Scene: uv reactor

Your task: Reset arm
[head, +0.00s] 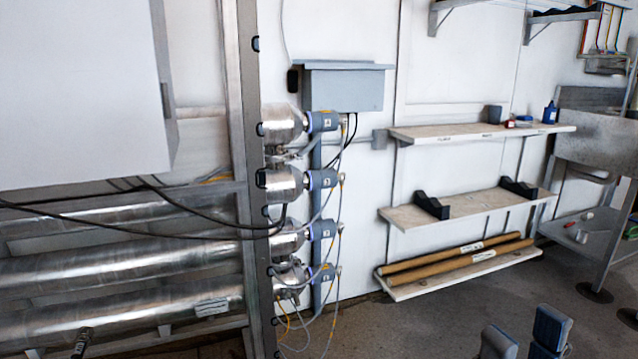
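My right gripper (525,326) shows at the bottom right edge of the head view. Its two blue-grey finger pads stand apart with nothing between them, above the dark floor. The rest of the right arm is below the frame. My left gripper is not in view. The UV reactor (110,262) fills the left side, with long shiny metal tubes in a steel frame (243,150). Its tube ends carry several blue-grey caps (323,178) with cables. The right gripper is well apart from all of these.
Wall shelves stand at the right: an upper shelf (450,133) with small items, a middle shelf (455,212) with black holders, and a low shelf (460,272) with long brown tubes. A grey box (345,88) hangs on the wall. The dark floor (430,325) is clear.

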